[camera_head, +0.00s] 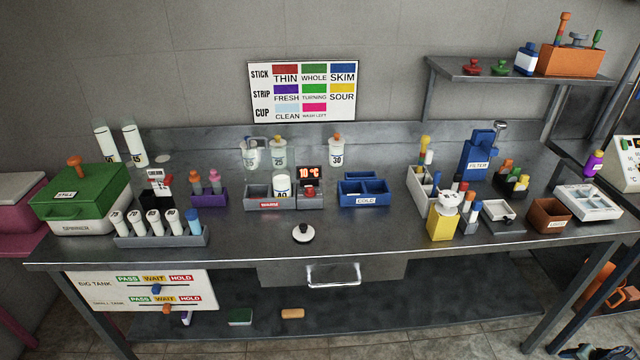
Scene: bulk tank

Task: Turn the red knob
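A small red knob (310,190) appears to sit on the front of the grey heater unit, just below its display (310,173), which reads 10 °C. The knob is very small here, and its turned position cannot be made out. The grey bath marked WARM (259,204) stands directly left of it, with a white cup marked 40 (281,187) in it. I cannot make out my gripper anywhere in this view.
A white-and-black round piece (303,233) lies on the counter in front of the heater. A blue COLD tray (363,201) stands to the right, and a rack of cups (160,240) to the left. The counter's front middle is mostly clear.

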